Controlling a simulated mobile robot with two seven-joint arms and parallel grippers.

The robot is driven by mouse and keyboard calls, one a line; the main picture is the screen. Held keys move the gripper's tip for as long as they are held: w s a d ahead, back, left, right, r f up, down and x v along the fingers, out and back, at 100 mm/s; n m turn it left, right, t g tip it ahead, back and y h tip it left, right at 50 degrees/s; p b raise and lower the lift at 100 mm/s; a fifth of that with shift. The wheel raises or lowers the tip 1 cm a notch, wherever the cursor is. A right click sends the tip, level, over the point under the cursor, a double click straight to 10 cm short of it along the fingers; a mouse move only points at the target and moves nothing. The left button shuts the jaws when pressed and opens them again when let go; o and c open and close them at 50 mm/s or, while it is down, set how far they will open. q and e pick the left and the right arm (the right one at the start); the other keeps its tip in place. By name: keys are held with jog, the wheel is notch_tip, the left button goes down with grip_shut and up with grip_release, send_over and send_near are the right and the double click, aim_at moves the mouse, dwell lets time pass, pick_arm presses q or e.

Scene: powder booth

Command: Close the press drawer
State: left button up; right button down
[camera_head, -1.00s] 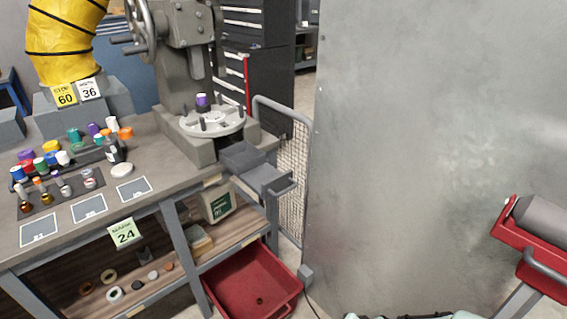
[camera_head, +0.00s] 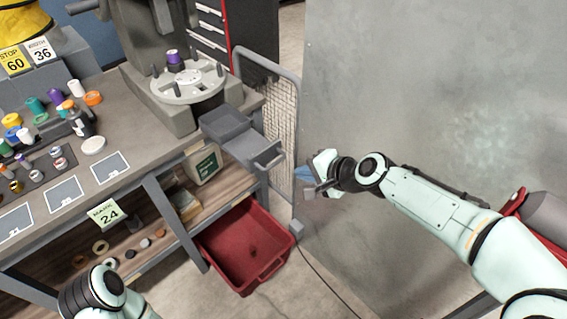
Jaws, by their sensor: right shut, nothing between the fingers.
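The grey press drawer (camera_head: 250,146) sticks out from the press base (camera_head: 180,112) over the bench's right end, so it stands open. Its bar handle (camera_head: 272,158) is at the front, facing right. My right gripper (camera_head: 309,190) is shut and empty, a little right of and below the handle in the picture, apart from it. My left arm shows at the bottom left, but its gripper is not in view.
A wire-mesh guard (camera_head: 277,110) stands just behind the drawer, and a large grey panel (camera_head: 400,80) fills the right. A red bin (camera_head: 248,240) lies below the drawer. Bottles and coloured caps crowd the bench's left side.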

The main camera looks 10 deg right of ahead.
pick_arm(q)
jog(key=shift+w+r+p, duration=0.15)
jog(key=shift+r+p, duration=0.7)
jog(key=shift+p, duration=0.1)
pick_arm(e)
jog(key=w+r+x, duration=0.1)
jog(key=x, duration=0.7)
jog(key=shift+a+r, duration=0.25)
jog(key=shift+a, duration=0.05)
